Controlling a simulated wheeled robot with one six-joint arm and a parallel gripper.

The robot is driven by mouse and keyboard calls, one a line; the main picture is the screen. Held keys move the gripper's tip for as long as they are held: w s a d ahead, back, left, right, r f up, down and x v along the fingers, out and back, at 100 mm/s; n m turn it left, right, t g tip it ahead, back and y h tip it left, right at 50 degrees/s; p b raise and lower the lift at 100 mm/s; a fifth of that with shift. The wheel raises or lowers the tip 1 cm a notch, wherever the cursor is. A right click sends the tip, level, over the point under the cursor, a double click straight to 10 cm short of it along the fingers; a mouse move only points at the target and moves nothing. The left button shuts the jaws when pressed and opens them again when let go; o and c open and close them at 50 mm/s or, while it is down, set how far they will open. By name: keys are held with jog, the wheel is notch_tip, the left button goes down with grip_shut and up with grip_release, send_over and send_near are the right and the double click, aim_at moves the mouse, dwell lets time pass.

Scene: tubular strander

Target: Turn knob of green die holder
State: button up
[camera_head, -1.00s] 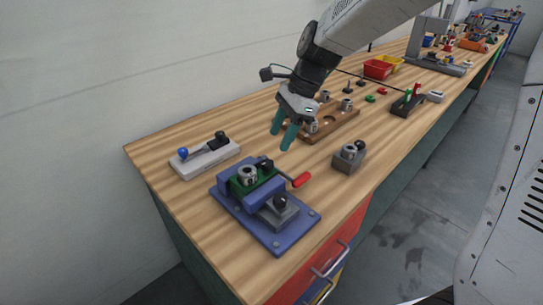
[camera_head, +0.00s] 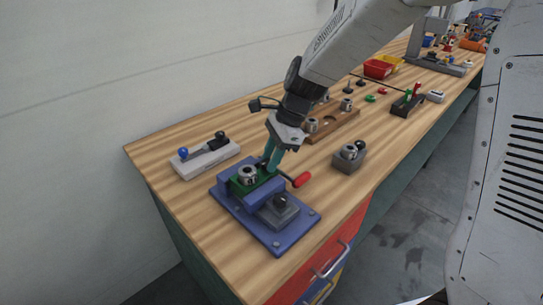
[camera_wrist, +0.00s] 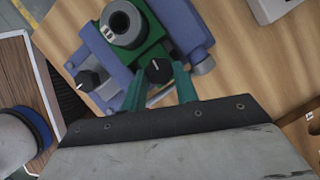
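The green die holder (camera_head: 238,188) sits in the blue vise (camera_head: 262,238) near the front left of the bench, with a metal ring die on it. In the wrist view the green holder (camera_wrist: 152,28) carries the grey ring and a black knob (camera_wrist: 158,71) with a white pointer line. My gripper (camera_head: 270,168) points down at the holder's rear end, and its teal fingers hide the knob in the head view. In the wrist view my gripper (camera_wrist: 159,80) has one finger on each side of the knob, with narrow gaps apparently showing; firm contact is not visible.
The vise's red-handled lever (camera_head: 301,180) sticks out just right of my fingers. A grey block with a black knob (camera_head: 348,158) stands to the right. A white base with a blue-ball lever (camera_head: 205,158) lies behind left. A wooden die rack (camera_head: 335,122) is farther back.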

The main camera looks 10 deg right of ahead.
jog(key=shift+n, duration=0.3)
jog(key=n, duration=0.1)
jog(key=n+g, duration=0.1)
jog(key=n, duration=0.1)
jog(key=n+g, duration=0.1)
jog(key=shift+w+a+n+h, duration=0.15)
jog(key=shift+w+n+h, duration=0.15)
jog(key=shift+n+h, duration=0.1)
jog(key=n, duration=0.2)
jog(key=n+g+h, duration=0.1)
jog(key=n, duration=0.1)
jog(key=shift+w+a+n+h, duration=0.1)
jog(key=shift+a+n+h, duration=0.05)
jog(key=shift+n+h, duration=0.15)
jog(key=n, duration=0.1)
jog(key=n+h, duration=0.1)
jog(key=n, duration=0.3)
jog(key=shift+w+a+g+h, duration=0.1)
jog(key=shift+a+g+h, duration=0.2)
jog(key=shift+h, duration=0.1)
jog(key=shift+a+n+h, duration=0.15)
jog(key=shift+n+h, duration=0.75)
jog(key=shift+n, duration=1.5)
jog(key=o, duration=1)
